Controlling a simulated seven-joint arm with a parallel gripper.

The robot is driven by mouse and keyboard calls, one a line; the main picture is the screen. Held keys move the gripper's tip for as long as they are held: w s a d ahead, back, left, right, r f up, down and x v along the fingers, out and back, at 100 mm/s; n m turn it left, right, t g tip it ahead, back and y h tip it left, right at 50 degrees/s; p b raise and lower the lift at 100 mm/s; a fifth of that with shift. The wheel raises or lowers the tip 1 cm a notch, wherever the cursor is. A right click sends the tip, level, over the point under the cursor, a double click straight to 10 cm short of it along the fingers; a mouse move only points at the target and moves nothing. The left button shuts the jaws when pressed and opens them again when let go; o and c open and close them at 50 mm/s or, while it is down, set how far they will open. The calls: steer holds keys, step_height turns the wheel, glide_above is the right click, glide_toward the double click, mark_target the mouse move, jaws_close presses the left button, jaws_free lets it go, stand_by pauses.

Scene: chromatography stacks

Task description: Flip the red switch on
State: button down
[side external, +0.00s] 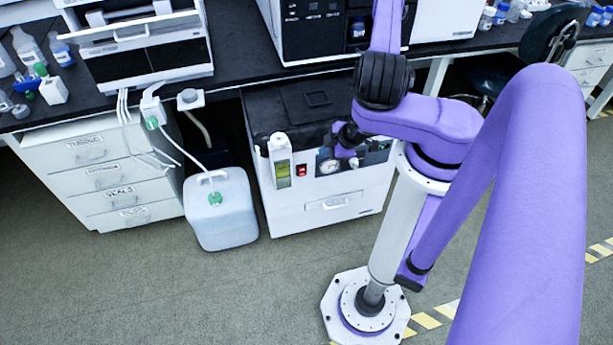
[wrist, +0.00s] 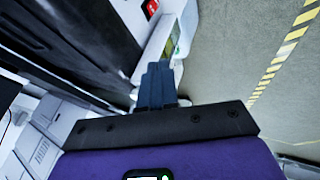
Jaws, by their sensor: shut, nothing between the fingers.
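The red switch (side external: 302,170) is on the front panel of the white cabinet unit (side external: 335,222) under the bench, between a green-and-white gauge and a round dial. In the wrist view, the red switch (wrist: 150,8) shows at the top edge, beyond my fingertips. My gripper (side external: 340,129) is in front of the panel's upper part, to the right of the switch and apart from it. In the wrist view, my gripper (wrist: 158,68) has its fingers together with nothing between them. The switch is too small to tell its position.
The round dial (side external: 331,166) sits right of the switch, and the green-and-white gauge (side external: 280,161) stands out on its left. A white jug (side external: 221,212) with a tube stands on the floor left of the cabinet. The bench top (side external: 240,52) overhangs behind. Floor in front is open.

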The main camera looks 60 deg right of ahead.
mark_target(302, 172)
step_height(302, 172, down, 12)
steer(key=shift+r, duration=0.1)
stand_by(0.4)
steer(key=shift+w+d+f, duration=0.55)
steer(key=shift+w+f, duration=0.85)
steer(key=shift+f, duration=0.05)
steer(key=shift+w+d+f, duration=0.6)
steer(key=shift+w+f, duration=0.8)
steer(key=shift+w, duration=0.05)
steer(key=shift+w+d+f, duration=0.55)
steer(key=shift+w+f, duration=0.85)
steer(key=shift+f, duration=0.05)
steer(key=shift+w+d+f, duration=0.1)
steer(key=shift+w, duration=0.15)
